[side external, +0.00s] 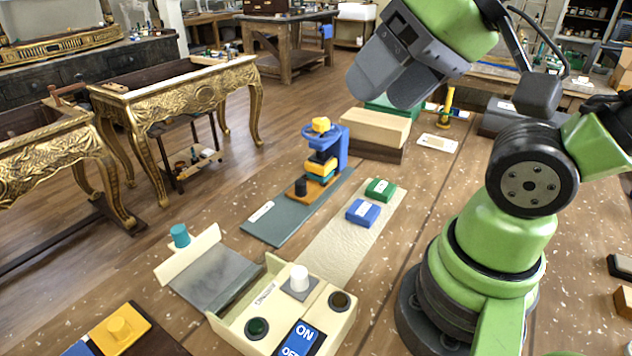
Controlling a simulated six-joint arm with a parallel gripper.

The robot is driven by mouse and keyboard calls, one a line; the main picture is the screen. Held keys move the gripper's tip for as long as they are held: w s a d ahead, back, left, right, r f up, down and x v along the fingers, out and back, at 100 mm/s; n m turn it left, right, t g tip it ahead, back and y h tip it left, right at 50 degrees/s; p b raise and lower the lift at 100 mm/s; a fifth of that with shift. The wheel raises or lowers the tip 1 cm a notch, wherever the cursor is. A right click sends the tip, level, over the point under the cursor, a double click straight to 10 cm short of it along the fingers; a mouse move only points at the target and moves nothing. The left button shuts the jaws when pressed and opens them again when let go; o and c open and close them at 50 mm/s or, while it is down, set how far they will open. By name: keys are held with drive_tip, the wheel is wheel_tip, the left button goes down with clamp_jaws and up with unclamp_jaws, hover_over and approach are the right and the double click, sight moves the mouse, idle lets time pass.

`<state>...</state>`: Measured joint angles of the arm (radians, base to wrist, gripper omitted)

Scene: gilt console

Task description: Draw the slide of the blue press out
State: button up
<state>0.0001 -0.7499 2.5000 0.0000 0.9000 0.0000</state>
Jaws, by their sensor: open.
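The blue press (342,150) stands on a grey-green plate (272,225) in the middle of the side external view. A yellow and teal block (321,168) sits over the slide under the press head. My gripper (387,92) is open and empty, high up and right of the press in the picture, apart from it. Part of the slide is hidden under the block and press.
Blue (363,212) and green (380,189) labelled blocks lie on a pale mat (335,245) right of the press. A wooden block (376,127) stands behind. A cream switch box (285,310) with a white knob and a grey tray (217,277) with a teal knob are in front.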

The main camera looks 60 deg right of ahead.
drive_tip(key=shift+c, duration=1.2)
drive_tip(key=m+g+h, duration=0.2)
drive_tip(key=m+g, duration=0.5)
drive_tip(key=m, duration=1)
hover_over(300, 181)
wheel_tip(300, 181, down, 19)
drive_tip(key=shift+s+r, duration=0.1)
wheel_tip(300, 181, down, 10)
drive_tip(key=shift+f, duration=0.1)
